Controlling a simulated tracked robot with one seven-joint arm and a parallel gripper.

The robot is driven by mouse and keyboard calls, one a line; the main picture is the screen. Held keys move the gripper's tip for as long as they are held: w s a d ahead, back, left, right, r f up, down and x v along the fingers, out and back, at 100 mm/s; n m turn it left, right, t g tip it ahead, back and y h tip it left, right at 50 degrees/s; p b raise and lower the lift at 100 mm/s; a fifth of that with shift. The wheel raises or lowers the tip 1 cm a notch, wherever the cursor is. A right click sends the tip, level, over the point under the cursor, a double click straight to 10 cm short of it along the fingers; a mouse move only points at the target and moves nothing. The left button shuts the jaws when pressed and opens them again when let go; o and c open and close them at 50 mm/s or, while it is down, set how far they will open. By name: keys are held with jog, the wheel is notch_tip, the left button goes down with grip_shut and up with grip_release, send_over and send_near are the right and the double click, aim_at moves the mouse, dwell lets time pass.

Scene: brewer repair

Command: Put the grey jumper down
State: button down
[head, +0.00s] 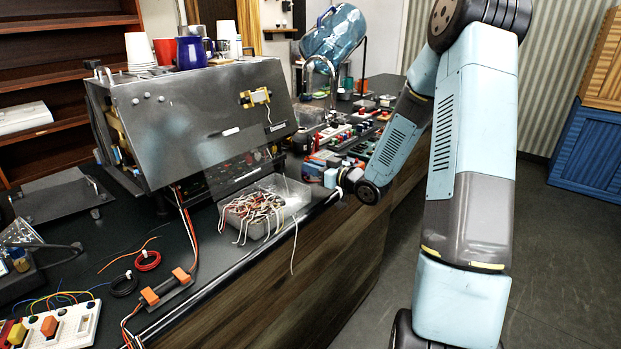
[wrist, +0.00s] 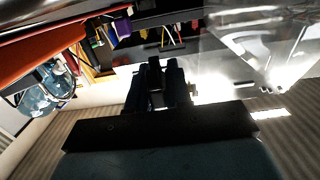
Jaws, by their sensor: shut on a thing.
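My gripper (wrist: 157,80) shows in the wrist view, its two dark fingers close together around a small greyish piece, the grey jumper (wrist: 155,72). The piece is mostly hidden by the fingers and its shape is hard to tell. In the head view my gripper (head: 318,172) is at the end of the pale blue arm, by the front of the metal brewer (head: 205,115) and just above the right end of the wire tray. The jumper cannot be made out there.
A clear tray (head: 296,193) heaped with loose wires stands on the dark counter (head: 215,262). Orange-ended leads (head: 165,287), wire coils and a white breadboard (head: 62,328) lie to the left. Coloured parts and a blue water bottle (head: 333,35) are farther back. Cups stand on the brewer.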

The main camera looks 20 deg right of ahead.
aim_at(311, 186)
jog(key=shift+w+a+f, duration=0.2)
jog(key=shift+w+f, duration=0.15)
jog(key=shift+f, duration=0.15)
jog(key=shift+w+f, duration=0.15)
jog(key=shift+f, duration=1.3)
jog(key=shift+f, duration=0.15)
jog(key=c, duration=1.1)
grip_release()
jog(key=shift+o, duration=0.2)
